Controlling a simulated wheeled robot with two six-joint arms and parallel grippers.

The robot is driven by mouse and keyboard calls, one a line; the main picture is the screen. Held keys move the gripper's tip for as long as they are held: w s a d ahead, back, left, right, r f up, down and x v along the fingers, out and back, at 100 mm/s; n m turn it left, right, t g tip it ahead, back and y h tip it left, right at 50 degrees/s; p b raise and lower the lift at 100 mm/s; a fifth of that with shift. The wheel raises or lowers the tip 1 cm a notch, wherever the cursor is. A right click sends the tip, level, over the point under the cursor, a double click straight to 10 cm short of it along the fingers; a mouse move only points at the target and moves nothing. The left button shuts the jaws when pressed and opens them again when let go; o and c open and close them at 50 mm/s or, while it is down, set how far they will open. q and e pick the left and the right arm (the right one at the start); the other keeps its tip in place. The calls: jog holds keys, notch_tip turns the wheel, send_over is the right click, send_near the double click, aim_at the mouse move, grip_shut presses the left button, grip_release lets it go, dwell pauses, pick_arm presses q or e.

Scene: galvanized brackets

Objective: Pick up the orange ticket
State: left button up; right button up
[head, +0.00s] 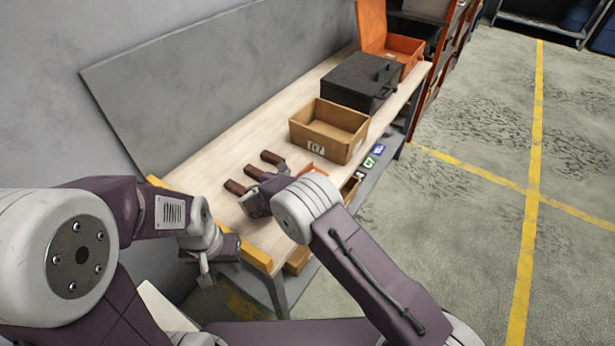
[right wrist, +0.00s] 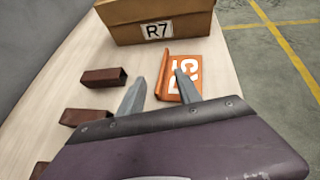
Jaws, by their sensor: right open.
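The orange ticket (right wrist: 191,72) lies on the table in the right wrist view, with white lettering partly covered by my finger. A raised orange flap stands along its left side. In the head view only a bit of orange (head: 314,168) shows past my right arm. My right gripper (right wrist: 160,88) is open and empty. Its right finger overlaps the ticket's face in the picture, and its left finger is left of the flap; I cannot tell whether they touch. My left gripper (head: 204,268) hangs at the table's near left end, its jaws too small to judge.
A cardboard box marked R7 (right wrist: 157,29) stands just beyond the ticket. Several brown blocks (right wrist: 104,77) lie left of my right gripper. A black case (head: 361,80) and an orange bin (head: 404,52) stand further back.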

aim_at(300, 172)
jog(key=x, duration=0.4)
jog(key=shift+f, duration=0.15)
grip_shut()
